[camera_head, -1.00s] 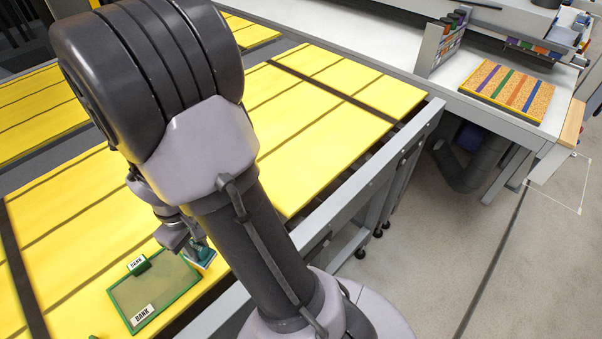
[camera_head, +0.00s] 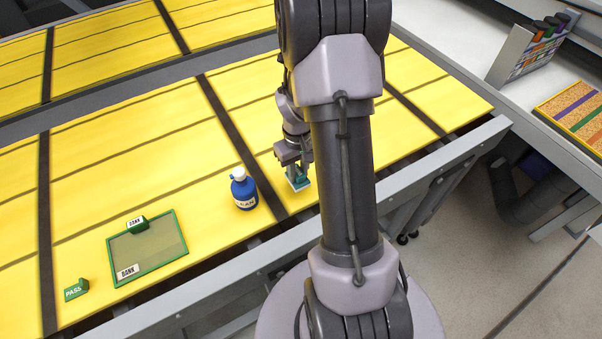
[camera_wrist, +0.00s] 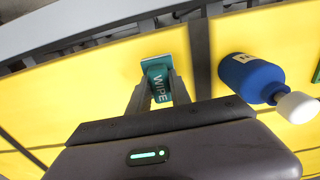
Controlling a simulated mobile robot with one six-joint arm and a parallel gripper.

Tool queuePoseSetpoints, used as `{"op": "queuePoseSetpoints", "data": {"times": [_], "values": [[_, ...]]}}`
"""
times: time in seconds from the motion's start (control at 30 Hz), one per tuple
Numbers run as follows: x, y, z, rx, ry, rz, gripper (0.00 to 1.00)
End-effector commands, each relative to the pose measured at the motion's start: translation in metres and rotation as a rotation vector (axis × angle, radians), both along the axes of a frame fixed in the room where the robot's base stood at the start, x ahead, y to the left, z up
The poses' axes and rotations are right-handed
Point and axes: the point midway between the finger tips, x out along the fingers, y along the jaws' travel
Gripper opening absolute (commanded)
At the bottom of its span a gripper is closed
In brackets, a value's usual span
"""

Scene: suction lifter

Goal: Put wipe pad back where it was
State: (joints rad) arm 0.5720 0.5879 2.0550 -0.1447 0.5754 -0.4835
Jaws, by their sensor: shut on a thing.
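The wipe pad (camera_head: 299,179) has a teal grip over a pale base. In the wrist view its teal grip (camera_wrist: 158,84) shows the word WIPE between my two fingers. My gripper (camera_head: 294,166) is shut on it, over the yellow panel right of the dark strip. Whether the pad touches the panel or hangs just above it, I cannot tell. A blue bottle (camera_head: 244,192) with a white cap stands to its left, across the strip; it also shows at the right of the wrist view (camera_wrist: 252,79).
A green-framed tray (camera_head: 173,267) with a tag on it lies on the yellow panels at the left. A green PASS block (camera_head: 77,289) sits beside it. A grey rail (camera_head: 400,192) runs along the near edge. A white bench (camera_head: 452,24) stands at the back right.

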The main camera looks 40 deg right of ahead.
Motion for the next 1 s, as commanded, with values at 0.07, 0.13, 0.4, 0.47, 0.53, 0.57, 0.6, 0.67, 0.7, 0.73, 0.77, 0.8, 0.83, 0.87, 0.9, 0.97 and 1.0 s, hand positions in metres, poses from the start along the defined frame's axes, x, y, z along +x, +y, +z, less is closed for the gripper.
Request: {"op": "queuePoseSetpoints", "data": {"times": [0.07,0.13,0.4,0.47,0.53,0.57,0.6,0.67,0.7,0.73,0.77,0.8,0.83,0.87,0.9,0.97,1.0], "values": [[0.006,-0.010,-0.001,0.000,0.000,0.000,0.00],[0.007,-0.014,-0.005,0.000,0.002,0.001,0.00],[0.008,-0.014,-0.038,0.000,0.000,0.002,0.00],[0.008,-0.014,-0.037,0.000,0.000,0.002,0.00],[0.008,-0.014,-0.037,0.000,0.000,0.002,0.00],[0.008,-0.014,-0.038,0.000,0.000,0.002,0.00],[0.007,-0.014,-0.039,0.000,0.000,0.002,0.00],[0.008,-0.014,-0.042,0.000,0.000,0.002,0.00],[0.007,-0.014,-0.041,0.000,0.000,0.001,0.30],[0.007,-0.014,-0.040,0.000,0.000,0.002,0.36],[0.007,-0.014,-0.040,0.000,0.000,0.002,0.42],[0.007,-0.014,-0.040,0.000,0.001,0.001,0.46],[0.007,-0.014,-0.040,0.000,0.001,0.001,0.46],[0.007,-0.014,-0.040,0.000,0.001,0.001,0.46],[0.007,-0.014,-0.040,0.000,0.001,0.001,0.46],[0.007,-0.014,-0.040,0.000,0.001,0.001,0.46],[0.007,-0.014,-0.040,0.000,0.001,0.001,0.46]]}}
